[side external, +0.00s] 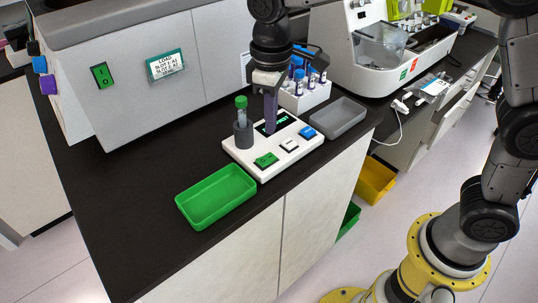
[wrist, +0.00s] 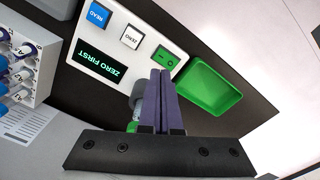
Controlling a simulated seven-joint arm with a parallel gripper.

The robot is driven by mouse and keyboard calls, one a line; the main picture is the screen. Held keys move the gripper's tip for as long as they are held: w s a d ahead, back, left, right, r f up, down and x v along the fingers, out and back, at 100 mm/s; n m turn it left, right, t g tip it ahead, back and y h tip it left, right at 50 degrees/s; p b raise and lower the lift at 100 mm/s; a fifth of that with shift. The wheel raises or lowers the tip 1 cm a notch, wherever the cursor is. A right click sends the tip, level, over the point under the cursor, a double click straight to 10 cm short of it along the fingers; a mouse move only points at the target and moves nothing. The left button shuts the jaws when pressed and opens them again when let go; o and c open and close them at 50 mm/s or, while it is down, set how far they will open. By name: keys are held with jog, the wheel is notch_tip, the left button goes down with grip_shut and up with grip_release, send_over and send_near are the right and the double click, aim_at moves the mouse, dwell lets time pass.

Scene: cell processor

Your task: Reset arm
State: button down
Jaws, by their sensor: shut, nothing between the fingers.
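My gripper (side external: 270,128) points down over the white instrument panel (side external: 231,150), with its purple fingers shut together and empty. In the wrist view the shut fingers (wrist: 160,74) show in front of the panel. The panel has a dark display (wrist: 100,66) reading "ZERO FIRST". It also has a blue READ button (side external: 308,132), a white ZERO button (side external: 289,145) and a green button (side external: 266,159). A green-capped tube (side external: 241,103) stands upright in a grey holder (side external: 243,135) on the panel, left of my gripper. The fingers partly hide the holder in the wrist view.
A green tray (side external: 185,205) lies in front of the panel and a grey tray (side external: 358,108) lies right of it. A white rack (side external: 308,100) with several blue-capped tubes stands behind. A large grey machine (side external: 135,60) with a slot sign (side external: 165,66) stands back left. Dark counter is bare at left.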

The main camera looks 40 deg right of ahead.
jog(key=s+d+r+m+t, duration=0.3)
jog(key=s+d+r+t, duration=0.1)
jog(key=s+d+r, duration=0.7)
jog(key=s+d+f+m+t, duration=0.1)
jog(key=s+d+f+m, duration=0.2)
jog(key=s+d+f, duration=0.2)
jog(key=s+f, duration=0.3)
jog(key=s, duration=0.3)
jog(key=shift+t, duration=0.3)
jog(key=shift+r, duration=0.1)
jog(key=shift+s, duration=0.1)
